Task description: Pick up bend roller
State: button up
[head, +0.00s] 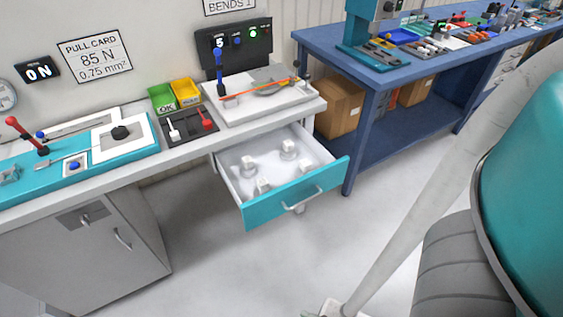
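An open drawer with a teal front (297,194) stands out below the bench in the middle of the head view. Several small whitish pieces stand inside it: one at the back right (289,148), one at the back left (250,164), one at the front left (263,186) and another at the front right. They may be bend rollers, but they are too small to tell. My gripper is not seen; only teal, dark grey and pale parts of my own body show at the right.
The bench above holds a white board (262,94) with an orange strip, a green bin (162,98), a yellow bin (186,92) and a dark tray (188,127). A blue table (320,45) stands right of the drawer. A grey cabinet (85,250) is at left. The floor before the drawer is clear.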

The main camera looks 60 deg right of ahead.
aim_at(287, 152)
jog(key=z, duration=1.25)
